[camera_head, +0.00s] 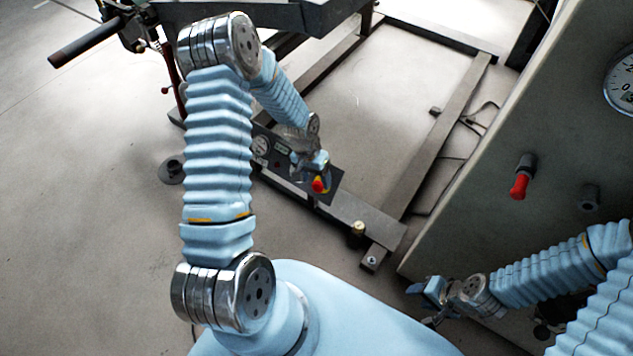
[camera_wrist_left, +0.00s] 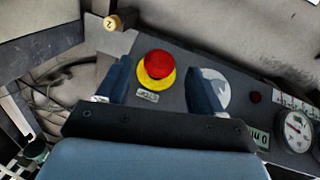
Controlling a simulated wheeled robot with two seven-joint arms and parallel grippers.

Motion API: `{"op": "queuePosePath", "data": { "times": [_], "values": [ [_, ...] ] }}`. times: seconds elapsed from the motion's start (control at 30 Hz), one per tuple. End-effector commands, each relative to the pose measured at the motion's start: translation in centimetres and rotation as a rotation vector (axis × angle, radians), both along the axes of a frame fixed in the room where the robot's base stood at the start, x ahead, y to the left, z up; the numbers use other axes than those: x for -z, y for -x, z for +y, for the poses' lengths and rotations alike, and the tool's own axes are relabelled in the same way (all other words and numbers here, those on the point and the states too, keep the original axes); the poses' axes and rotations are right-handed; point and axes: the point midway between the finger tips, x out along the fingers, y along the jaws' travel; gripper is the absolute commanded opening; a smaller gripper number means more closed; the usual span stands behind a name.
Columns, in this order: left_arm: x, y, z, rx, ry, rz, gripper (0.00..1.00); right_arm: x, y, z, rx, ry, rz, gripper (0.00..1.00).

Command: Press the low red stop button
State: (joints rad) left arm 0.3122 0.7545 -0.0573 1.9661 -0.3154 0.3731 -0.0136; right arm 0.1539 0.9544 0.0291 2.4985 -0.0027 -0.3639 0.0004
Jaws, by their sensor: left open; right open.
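The low red stop button (camera_head: 318,186) sits on a yellow ring on a dark low control panel (camera_head: 325,178). It also shows in the left wrist view (camera_wrist_left: 158,64), between and beyond my left fingers, with a small label below it. My left gripper (camera_head: 312,163) is just above the panel, close to the button; in the left wrist view (camera_wrist_left: 158,85) its two dark blue fingers are apart with nothing between them. Whether a finger touches the button cannot be told. My right gripper (camera_head: 430,298) is at the lower right, open and away from the panel.
The panel also carries a round gauge (camera_wrist_left: 297,127) and a small red lamp (camera_wrist_left: 256,97). A brass knob (camera_head: 357,230) stands on the frame nearby. A large grey cabinet with a red-handled fitting (camera_head: 519,186) and a dial (camera_head: 620,82) stands at right. Cables lie on the floor.

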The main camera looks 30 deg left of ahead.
Motion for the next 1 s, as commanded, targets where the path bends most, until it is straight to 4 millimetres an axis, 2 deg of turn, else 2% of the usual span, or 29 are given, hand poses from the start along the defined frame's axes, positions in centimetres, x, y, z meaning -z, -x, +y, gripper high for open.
{"op": "queuePosePath", "data": {
  "times": [0.1, 0.2, 0.5, 0.93, 1.0],
  "values": [
    [1.5, 0.0, -0.3, 0.0, 0.0, 0.001, 0.67, 0.0, 0.0, 0.0, 0.0, 0.0, 0.0, 0.43],
    [2.1, 0.0, -0.4, -0.001, 0.0, 0.0, 0.67, 0.0, 0.0, 0.0, 0.0, 0.0, 0.0, 0.43],
    [2.3, -0.1, -0.4, 0.0, 0.0, 0.0, 0.67, 0.0, 0.0, 0.0, 0.0, 0.0, -0.001, 0.43],
    [2.3, -0.1, -0.4, 0.0, 0.0, -0.001, 0.01, 0.0, 0.0, 0.0, 0.0, 0.0, -0.001, 0.43],
    [2.3, -0.1, -0.4, 0.0, 0.0, -0.001, 0.0, 0.0, 0.0, 0.0, 0.0, 0.0, -0.001, 0.43]
  ]
}}
